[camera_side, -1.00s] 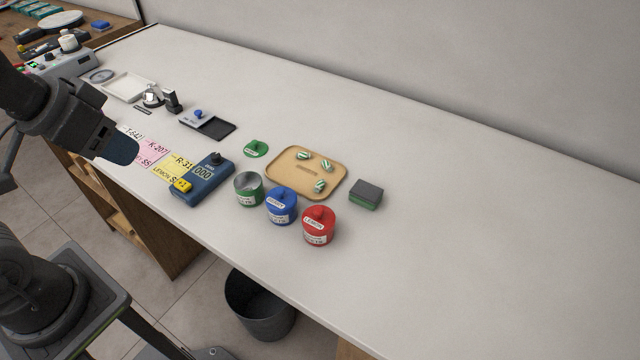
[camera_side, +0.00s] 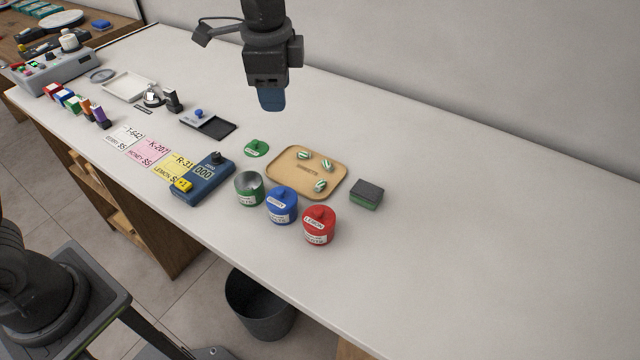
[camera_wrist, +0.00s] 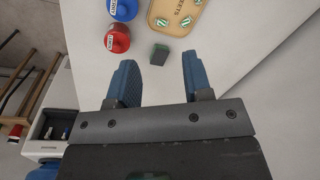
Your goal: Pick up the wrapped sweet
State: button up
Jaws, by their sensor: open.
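Three wrapped sweets with green and white stripes lie on a tan tray (camera_side: 283,185) in the side view: one at the back left (camera_side: 303,155), one at the back right (camera_side: 327,165) and one at the front right (camera_side: 320,186). In the wrist view a sweet (camera_wrist: 185,22) shows on the tray, with another (camera_wrist: 162,22) beside it near the top edge. My gripper (camera_side: 271,104) hangs above the counter, behind and above the tray, apart from all sweets. In the wrist view my gripper (camera_wrist: 158,72) has its two blue fingers spread apart with nothing between them.
An open green tin (camera_side: 248,192), a blue tin (camera_side: 282,210) and a red tin (camera_side: 319,230) stand in front of the tray. A green-and-black block (camera_side: 366,195) sits to its right. A green lid (camera_side: 256,148) lies to its left. The counter's right side is clear.

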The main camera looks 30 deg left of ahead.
jog(key=w+d+f+m+g, duration=0.2)
jog(key=w+d+f+m, duration=0.4)
jog(key=f, duration=0.3)
jog(key=n+y, duration=0.1)
send_over(320, 183)
jog(key=d, duration=0.1)
jog(key=f, duration=0.8)
jog(key=shift+w+f, duration=0.2)
jog(key=shift+w, duration=0.1)
jog(key=shift+s+a+f, duration=0.1)
jog(key=shift+a+f, duration=0.05)
jog(key=shift+f, duration=0.8)
jog(key=shift+s+a+f, duration=0.1)
jog(key=shift+a+f, duration=0.05)
jog(key=shift+f, duration=0.75)
jog(key=shift+s+a+f, duration=0.1)
jog(key=shift+a+f, duration=0.05)
jog(key=shift+f, duration=0.8)
jog(key=shift+c, duration=0.4)
jog(key=c, duration=0.6)
